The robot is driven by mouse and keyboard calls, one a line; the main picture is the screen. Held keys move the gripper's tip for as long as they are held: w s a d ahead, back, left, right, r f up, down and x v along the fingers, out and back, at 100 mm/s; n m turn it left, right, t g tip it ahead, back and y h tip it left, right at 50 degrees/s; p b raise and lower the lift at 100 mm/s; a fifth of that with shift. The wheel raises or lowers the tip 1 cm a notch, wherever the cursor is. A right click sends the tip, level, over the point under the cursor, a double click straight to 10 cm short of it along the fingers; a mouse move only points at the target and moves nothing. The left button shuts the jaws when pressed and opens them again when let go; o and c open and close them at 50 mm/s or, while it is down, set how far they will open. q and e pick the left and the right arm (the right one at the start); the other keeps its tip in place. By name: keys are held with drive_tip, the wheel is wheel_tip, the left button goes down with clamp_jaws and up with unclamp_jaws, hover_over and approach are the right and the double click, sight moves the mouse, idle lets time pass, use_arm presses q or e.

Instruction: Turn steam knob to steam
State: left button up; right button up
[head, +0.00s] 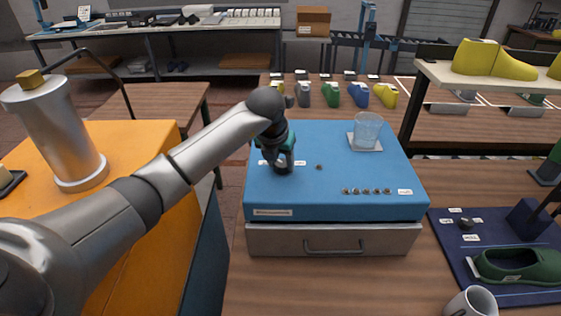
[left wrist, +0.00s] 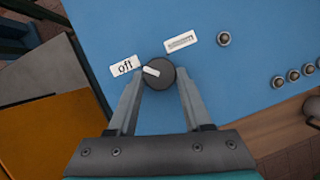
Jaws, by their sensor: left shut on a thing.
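The steam knob (left wrist: 158,76) is a round dark dial with a white pointer mark, on the blue top of a box-shaped machine (head: 330,207). Its pointer is turned to the left, toward a white label (left wrist: 124,66) reading "off". A second white label (left wrist: 181,41) lies above and right of the knob, its text too small to read. My left gripper (head: 283,168) is down on the machine's top, and in the left wrist view its two fingers (left wrist: 158,82) are shut on the knob's sides. In the head view the gripper mostly hides the knob. My right gripper is not in view.
A clear glass (head: 367,130) stands on a white pad at the machine's back right. Several small round buttons (head: 367,191) line its front right. A mug (head: 471,302) and a green shoe (head: 519,265) on a navy mat are at right. An orange cabinet (head: 60,209) stands left.

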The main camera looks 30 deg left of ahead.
use_arm(q)
clamp_jaws()
drive_tip(key=shift+a+m+b, duration=0.1)
drive_tip(key=shift+m+b, duration=0.2)
drive_tip(key=shift+m, duration=0.1)
drive_tip(key=shift+a+m+h+b, duration=0.15)
drive_tip(key=shift+m+h+b, duration=0.4)
drive_tip(key=shift+m, duration=0.55)
drive_tip(key=m+b, duration=0.1)
drive_tip(key=m+h+b, duration=0.1)
drive_tip(key=m, duration=0.1)
drive_tip(key=shift+w+a+m+h, duration=0.1)
drive_tip(key=shift+a+m+h, duration=0.05)
drive_tip(key=shift+m+h, duration=0.15)
drive_tip(key=m+b, duration=0.1)
drive_tip(key=m, duration=0.1)
drive_tip(key=m+g+h+b, duration=0.1)
drive_tip(key=m, duration=0.2)
drive_tip(key=shift+w+a+g+h, duration=0.15)
drive_tip(key=shift+w+g+h, duration=0.05)
drive_tip(key=shift+g+h, duration=0.1)
drive_tip(key=m+g+b, duration=0.1)
drive_tip(key=m, duration=0.2)
drive_tip(key=m+g+h+b, duration=0.1)
drive_tip(key=m, duration=0.2)
drive_tip(key=shift+w+a, duration=0.1)
drive_tip(key=shift+w, duration=0.1)
drive_tip(key=shift+m, duration=0.3)
